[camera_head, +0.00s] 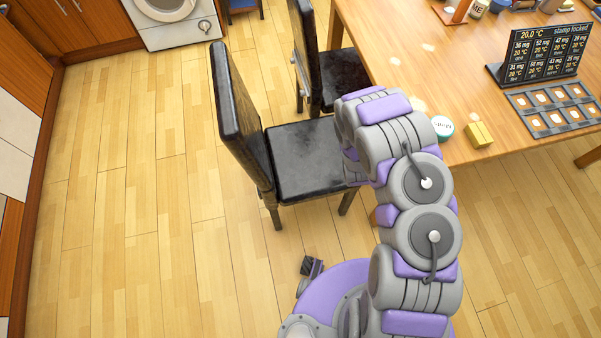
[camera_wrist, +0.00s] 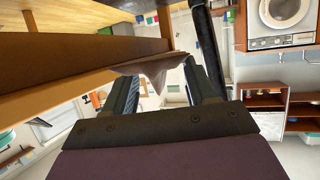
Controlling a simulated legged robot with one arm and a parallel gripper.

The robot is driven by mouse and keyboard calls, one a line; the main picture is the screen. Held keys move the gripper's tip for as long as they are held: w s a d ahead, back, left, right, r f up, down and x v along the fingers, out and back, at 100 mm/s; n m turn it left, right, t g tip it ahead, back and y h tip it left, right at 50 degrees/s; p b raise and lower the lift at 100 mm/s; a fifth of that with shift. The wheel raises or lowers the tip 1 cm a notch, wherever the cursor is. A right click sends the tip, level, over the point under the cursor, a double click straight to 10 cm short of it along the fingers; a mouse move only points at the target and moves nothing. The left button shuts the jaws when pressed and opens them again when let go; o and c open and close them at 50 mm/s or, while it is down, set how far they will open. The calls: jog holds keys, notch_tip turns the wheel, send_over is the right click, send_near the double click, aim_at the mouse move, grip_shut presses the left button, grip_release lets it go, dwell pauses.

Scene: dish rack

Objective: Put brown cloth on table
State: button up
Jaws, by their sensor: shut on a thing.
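A piece of brown-grey cloth (camera_wrist: 153,73) shows in the wrist view between the fingertips of my gripper (camera_wrist: 161,78). My gripper is shut on it, and a pointed fold hangs at the tips. The wooden table (camera_head: 410,65) fills the upper right of the head view. In the wrist view, a wooden edge (camera_wrist: 75,85) runs close beside the left finger and the cloth. The head view hides my gripper and the cloth behind my arm, near the table's left edge. I cannot tell whether the cloth touches the table.
A black chair (camera_head: 300,160) stands left of my arm, with a second chair (camera_head: 345,75) behind it. A round tin (camera_head: 442,127), a yellow block (camera_head: 480,135), a dark sign (camera_head: 545,52) and a tray (camera_head: 555,107) sit on the table. Its middle has clear room.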

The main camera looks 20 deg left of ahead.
jog(key=s+a+f+n+y, duration=0.1)
jog(key=s+a+f, duration=0.2)
jog(key=s+f, duration=0.6)
jog(key=s+a+f+n+g+y, duration=0.1)
jog(key=s+a+f+n+y, duration=0.1)
jog(key=s+f, duration=0.7)
jog(key=s+a, duration=0.1)
jog(key=s, duration=0.3)
jog(key=shift+s+f+g, duration=0.3)
jog(key=shift+f, duration=0.1)
jog(key=shift+w, duration=0.1)
send_over(301, 173)
jog(key=s, duration=0.1)
jog(key=shift+d+f, duration=0.25)
jog(key=shift+f, duration=0.45)
jog(key=shift+w+a+f+b, duration=0.2)
jog(key=shift+w+f+b, duration=0.1)
jog(key=shift+f+b, duration=0.25)
jog(key=shift+w+a+f+b, duration=0.25)
jog(key=shift+f+b, duration=0.1)
jog(key=shift+f, duration=0.35)
jog(key=shift+d+f, duration=0.1)
jog(key=shift+f, duration=0.3)
jog(key=o, duration=1)
jog(key=shift+r, duration=0.1)
jog(key=shift+o, duration=0.2)
